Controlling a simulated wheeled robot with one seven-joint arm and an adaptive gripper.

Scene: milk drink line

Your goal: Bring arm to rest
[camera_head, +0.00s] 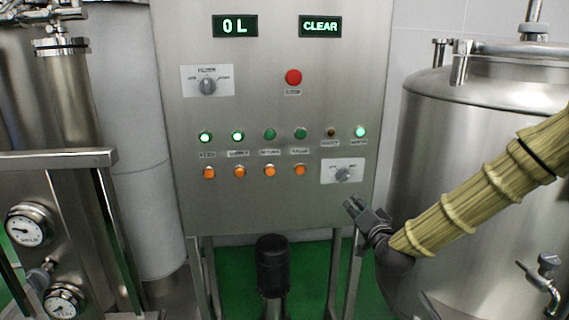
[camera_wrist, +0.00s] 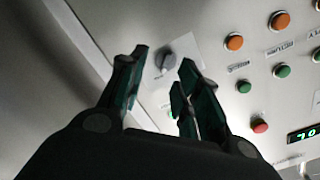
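My gripper (camera_head: 352,208) is in front of the lower right part of the steel control panel (camera_head: 300,205), just below the lower right selector knob (camera_head: 342,174). In the wrist view my gripper (camera_wrist: 160,75) has its two fingers apart with nothing between them. The grey knob (camera_wrist: 166,62) shows beyond and between the fingertips, on its white plate. I cannot tell the exact distance from fingertips to knob. My arm, in a tan ribbed sleeve, comes in from the right in the head view.
The panel has displays reading "0 L" (camera_head: 235,26) and "CLEAR" (camera_head: 320,27), a red button (camera_head: 293,77), a filter knob (camera_head: 208,86) and rows of green and orange buttons. A steel tank (camera_head: 440,130) stands right; pipework with gauges (camera_head: 30,228) stands left. A black motor (camera_head: 272,262) is below.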

